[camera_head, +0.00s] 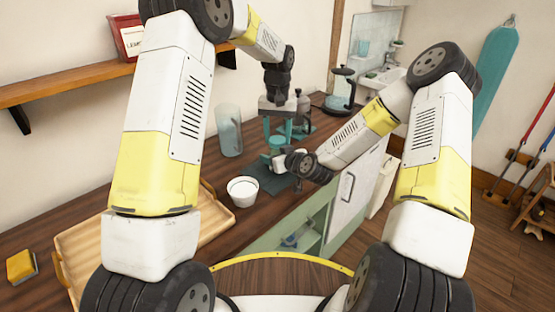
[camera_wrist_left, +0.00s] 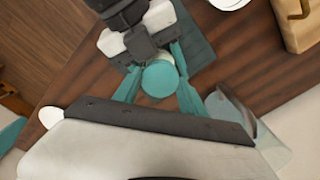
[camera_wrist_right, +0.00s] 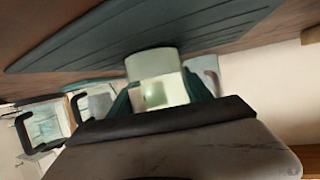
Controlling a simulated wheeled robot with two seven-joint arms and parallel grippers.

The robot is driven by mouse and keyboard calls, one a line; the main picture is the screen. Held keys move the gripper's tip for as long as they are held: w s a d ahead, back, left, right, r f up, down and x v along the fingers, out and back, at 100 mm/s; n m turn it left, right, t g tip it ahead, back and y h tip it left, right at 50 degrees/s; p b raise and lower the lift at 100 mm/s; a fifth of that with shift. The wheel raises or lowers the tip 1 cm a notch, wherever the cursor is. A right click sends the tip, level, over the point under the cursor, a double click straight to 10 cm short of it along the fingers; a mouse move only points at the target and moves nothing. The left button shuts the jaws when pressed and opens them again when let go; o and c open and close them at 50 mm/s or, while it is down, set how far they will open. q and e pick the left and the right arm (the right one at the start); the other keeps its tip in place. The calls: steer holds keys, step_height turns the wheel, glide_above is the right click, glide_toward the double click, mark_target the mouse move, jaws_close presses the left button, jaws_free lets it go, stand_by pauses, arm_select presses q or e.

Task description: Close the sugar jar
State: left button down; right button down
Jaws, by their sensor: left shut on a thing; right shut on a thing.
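The sugar jar is a small pale jar (camera_wrist_right: 153,62) with a small square mark on its side in the right wrist view, by the dark mat (camera_wrist_right: 110,45). My right gripper (camera_wrist_right: 158,98) has its teal fingers on both sides of it. A round teal lid (camera_wrist_left: 160,78) shows from above in the left wrist view, between the fingers of my left gripper (camera_wrist_left: 157,88). In the head view my left gripper (camera_head: 277,133) comes down from above, and my right gripper (camera_head: 284,160) comes in from the right, lower down. Whether the lid is seated on the jar is hidden.
A white bowl (camera_head: 243,198) stands just in front of the mat. A clear glass pitcher (camera_head: 229,130) stands close behind, left of the grippers. A wooden tray (camera_head: 216,226) and yellow sponge (camera_head: 21,265) lie nearer. The counter's edge lies to the right.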

arm_select(q)
steer(key=c, duration=0.7)
jaws_free()
steer(key=shift+o, duration=0.2)
steer(key=shift+r, duration=2.3)
steer(key=shift+c, duration=0.3)
